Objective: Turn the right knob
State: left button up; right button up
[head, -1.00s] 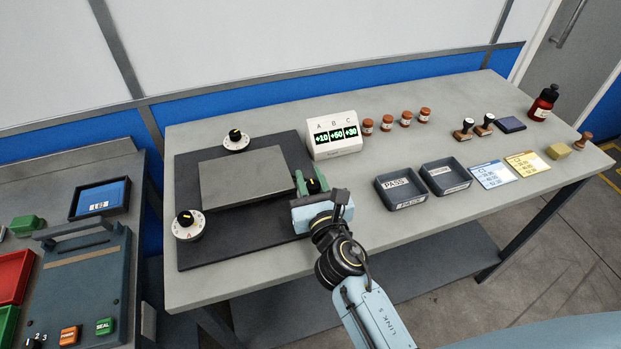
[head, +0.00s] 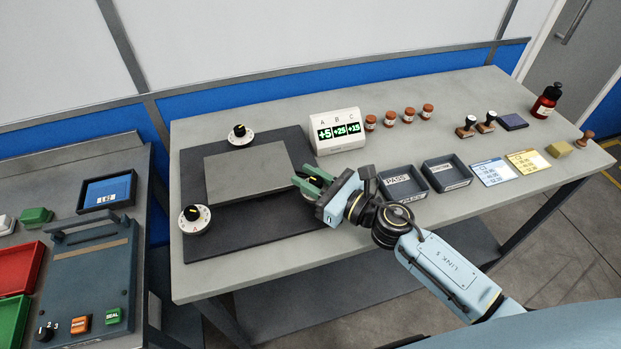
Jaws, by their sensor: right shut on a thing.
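The right knob (head: 308,197) is black on a pale dial at the right edge of the dark base plate, mostly hidden by my gripper. My right gripper (head: 312,183) has green fingers and is shut on this knob, its arm coming in from the lower right. Two other black knobs on white dials show, one at the back (head: 239,131) and one at the front left (head: 191,214). The white display box (head: 338,137) reads A +5, B +25, C +15. My left gripper is not in view.
A grey plate (head: 250,172) sits on the dark base plate (head: 232,232). Trays marked PASS (head: 402,197) and another tray (head: 446,184) stand close right of my gripper. Several small brown jars (head: 390,118) stand behind. The bench front right of the base plate is clear.

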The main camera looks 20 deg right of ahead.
jog(key=n+g+y+b, duration=0.2)
jog(key=shift+s+a+f+n+g+y+b, duration=0.1)
jog(key=shift+f+n+g+y+b, duration=0.1)
jog(key=shift+n+g+y+b, duration=0.5)
jog(key=shift+g+y+b, duration=0.1)
jog(key=shift+b, duration=0.15)
jog(key=shift+s+a+r+n+g+y+b, duration=0.1)
jog(key=shift+s+r+n+g+y+b, duration=0.1)
jog(key=shift+n+g+y+b, duration=0.35)
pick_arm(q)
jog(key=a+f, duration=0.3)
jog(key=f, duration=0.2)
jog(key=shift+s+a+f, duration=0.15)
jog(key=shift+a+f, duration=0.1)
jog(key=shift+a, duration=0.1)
